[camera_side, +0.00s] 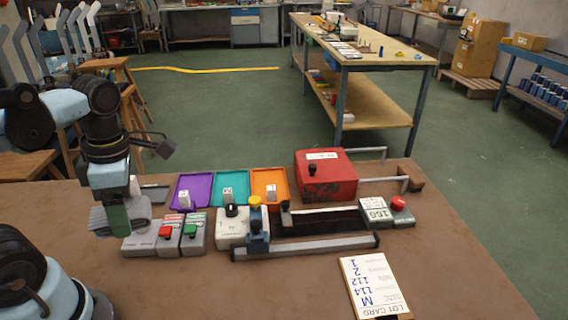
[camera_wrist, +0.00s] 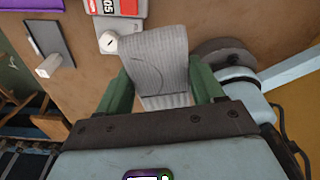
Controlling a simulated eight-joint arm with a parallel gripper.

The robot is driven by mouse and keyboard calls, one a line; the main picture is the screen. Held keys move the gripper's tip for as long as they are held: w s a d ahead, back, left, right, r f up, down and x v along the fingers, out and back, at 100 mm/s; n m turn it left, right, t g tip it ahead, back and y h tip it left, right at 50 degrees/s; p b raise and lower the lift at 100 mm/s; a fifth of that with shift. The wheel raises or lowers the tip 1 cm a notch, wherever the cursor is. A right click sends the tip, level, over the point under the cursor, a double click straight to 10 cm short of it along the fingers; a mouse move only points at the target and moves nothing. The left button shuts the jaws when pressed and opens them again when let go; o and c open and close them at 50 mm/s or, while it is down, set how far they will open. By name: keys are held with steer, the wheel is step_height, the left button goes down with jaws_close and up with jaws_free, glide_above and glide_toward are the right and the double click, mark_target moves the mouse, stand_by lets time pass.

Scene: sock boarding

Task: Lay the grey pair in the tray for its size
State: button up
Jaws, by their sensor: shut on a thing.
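My gripper (camera_side: 113,216) is shut on the grey pair (camera_side: 104,220), holding it at the left end of the bench, left of the trays. In the wrist view the ribbed grey pair (camera_wrist: 158,50) hangs between the green fingers of my gripper (camera_wrist: 162,88). A purple tray (camera_side: 205,184), a teal tray (camera_side: 241,183) and an orange tray (camera_side: 262,180) stand in a row, each with a small white marker block; their letters are too small to read surely. A dark flat tray or plate (camera_side: 153,194) lies left of the purple one. The lot card (camera_side: 372,284) shows a large M.
A red machine box (camera_side: 326,176), a long rail (camera_side: 320,245) and a display box (camera_side: 388,212) stand to the right. The front of the bench is mostly clear.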

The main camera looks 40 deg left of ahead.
mark_target(105, 216)
steer(key=s+n, duration=0.1)
steer(key=n, duration=0.1)
steer(key=s+f+n, duration=0.1)
steer(key=n, duration=0.2)
steer(key=shift+s+f+h, duration=0.2)
steer(key=shift+h, duration=0.1)
steer(key=shift+s+a+f+n, duration=0.2)
steer(key=shift+s+a+n, duration=0.05)
steer(key=shift+n, duration=0.15)
steer(key=s+a+f, duration=0.1)
steer(key=a+f, duration=0.1)
steer(key=a, duration=0.1)
steer(key=s+a+f, duration=0.2)
steer(key=a, duration=0.1)
steer(key=s+a+f, duration=0.2)
steer(key=a, duration=0.2)
steer(key=shift+s+f, duration=0.25)
steer(key=shift+f, duration=0.15)
steer(key=shift+d+f, duration=0.1)
steer(key=shift+f, duration=1.85)
steer(key=shift+f, duration=0.1)
steer(key=o, duration=1)
steer(key=shift+o, duration=0.2)
